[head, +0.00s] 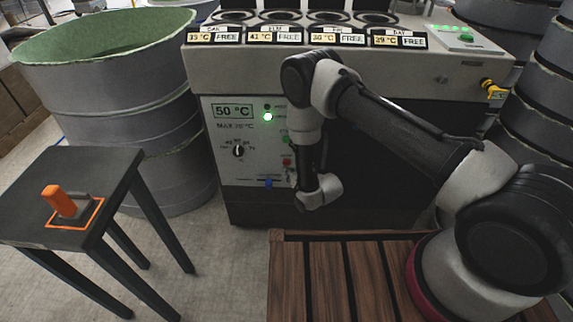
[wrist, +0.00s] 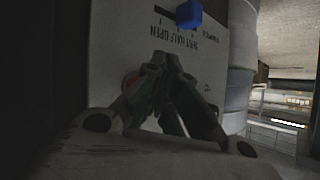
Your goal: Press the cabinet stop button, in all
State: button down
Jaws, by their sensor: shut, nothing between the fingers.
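The cabinet (head: 350,150) carries a white control panel (head: 222,165) on its left front. A small red button (head: 287,162), which looks like the stop button, is low on the panel's right side. In the wrist view a bit of red (wrist: 131,78) shows beside the fingers, mostly hidden by them. My gripper (wrist: 165,60) is shut and empty, pointing at the panel. In the head view my arm hides most of it. I cannot tell whether the fingertips touch the button.
A green button (head: 285,140) sits above the red one. A blue slider (head: 268,182) is below; it also shows in the wrist view (wrist: 188,14). A dial (head: 239,150) is left. A grey drum (head: 160,150) and a table (head: 100,180) with an orange-handled tool (head: 62,203) stand further left.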

jog(key=s, duration=0.5)
jog(key=shift+a, duration=0.1)
dwell(0.3)
dwell(0.6)
